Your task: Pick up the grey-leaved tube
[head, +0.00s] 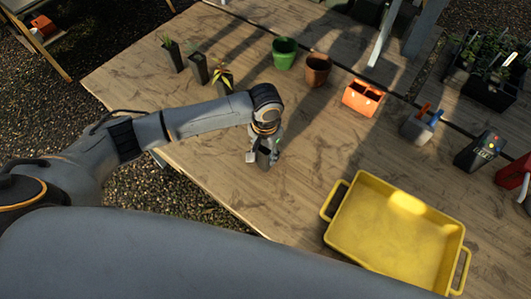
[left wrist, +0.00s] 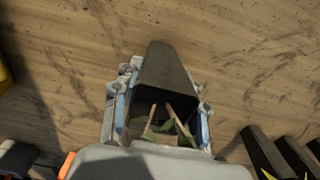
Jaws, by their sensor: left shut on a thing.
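My left gripper (head: 264,157) is shut on a dark square tube, which shows in the left wrist view (left wrist: 166,72) between the two fingers. Dull green leaves and brownish stems show inside its mouth; whether they are the grey leaves is hard to tell. In the head view the gripper and tube are over the wooden table, left of the yellow tray; the gripper hides most of the tube. Three other dark tubes stand in a row at the back left: a far one (head: 173,57), a middle one (head: 197,70) and a yellow-leaved one (head: 222,80). My right gripper is not in view.
The yellow tray (head: 345,207) is empty on the wooden table (head: 205,125). Behind are a green pot (head: 284,54), a brown pot (head: 317,70) and an orange box (head: 362,98). A grey caddy (head: 417,130) and a dark device (head: 479,151) stand at right.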

